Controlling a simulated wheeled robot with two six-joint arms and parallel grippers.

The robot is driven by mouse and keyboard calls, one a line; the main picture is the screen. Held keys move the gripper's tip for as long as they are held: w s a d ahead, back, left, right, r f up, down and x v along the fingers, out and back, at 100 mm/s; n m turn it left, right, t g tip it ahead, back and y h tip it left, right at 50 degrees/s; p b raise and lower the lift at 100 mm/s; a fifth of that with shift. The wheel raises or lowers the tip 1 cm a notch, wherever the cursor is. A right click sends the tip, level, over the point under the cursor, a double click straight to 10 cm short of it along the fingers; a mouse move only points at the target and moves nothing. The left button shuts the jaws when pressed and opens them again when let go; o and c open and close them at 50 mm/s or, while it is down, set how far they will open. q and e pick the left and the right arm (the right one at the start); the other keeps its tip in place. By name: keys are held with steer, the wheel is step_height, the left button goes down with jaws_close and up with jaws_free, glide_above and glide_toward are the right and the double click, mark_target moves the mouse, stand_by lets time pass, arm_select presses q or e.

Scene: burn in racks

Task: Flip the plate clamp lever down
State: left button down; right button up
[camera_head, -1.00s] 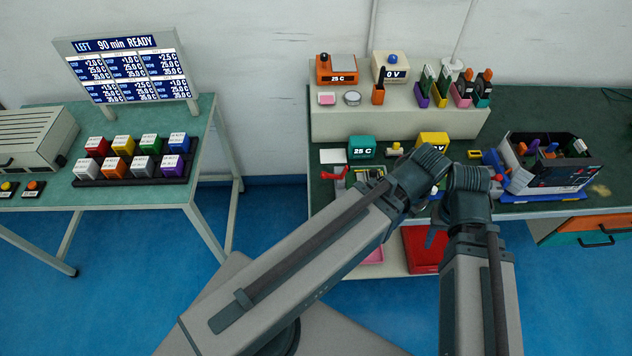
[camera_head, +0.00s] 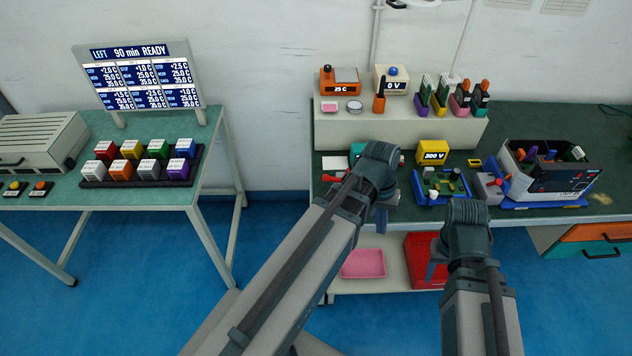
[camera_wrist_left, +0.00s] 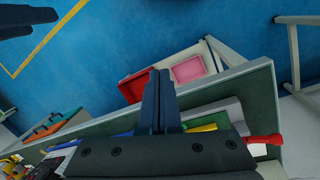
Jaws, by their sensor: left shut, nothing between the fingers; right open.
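A lever with a red handle (camera_head: 335,178) lies at the bench's front left in the head view, beside a white plate (camera_head: 334,163). The red handle also shows in the left wrist view (camera_wrist_left: 264,139), to the right of my left gripper. My left gripper (camera_wrist_left: 160,78) is shut and empty, its fingers reaching over the bench's front edge in that view. In the head view its wrist is right of the red handle and hides part of the bench. My right gripper (camera_head: 437,264) is open, low in front of the bench; its fingers are only partly visible.
A blue fixture with a green board (camera_head: 440,186), a yellow 300 V block (camera_head: 432,153) and a rack unit (camera_head: 560,172) stand on the bench. A pink tray (camera_head: 363,264) and a red bin (camera_head: 424,262) are below. A side table (camera_head: 205,150) stands left.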

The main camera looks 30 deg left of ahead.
arm_select(q)
steer(key=w+a+f+n+t+h+b, duration=0.1)
steer(key=w+a+n+t+b, duration=0.1)
steer(key=a, duration=0.9)
steer(key=w+a+f+n+t+h+b, duration=0.2)
steer(key=a+n+b, duration=0.4)
steer(key=a, duration=0.6)
steer(key=w+a+f+n+t+h+b, duration=0.1)
steer(key=w+a+n+t+h+b, duration=0.1)
steer(key=a+n, duration=0.5)
steer(key=w+a+t+b, duration=0.1)
steer(key=a+t+b, duration=0.1)
steer(key=a+t, duration=0.1)
steer(key=shift+w+a+f+b, duration=0.15)
steer(key=shift+w+a+b, duration=0.25)
steer(key=shift+a, duration=0.25)
steer(key=b+x, duration=0.6)
steer(key=x, duration=0.4)
steer(key=shift+s+d+f, duration=0.1)
steer(key=shift+f, duration=0.1)
steer(key=r+p, duration=0.1)
steer(key=s+d, duration=0.1)
steer(key=r+p, duration=0.1)
steer(key=shift+s+d+r+p, duration=0.25)
steer(key=shift+d+r+p, duration=0.05)
steer(key=shift+d+r, duration=0.1)
steer(key=shift+s+d+r, duration=0.15)
steer(key=shift+d, duration=0.15)
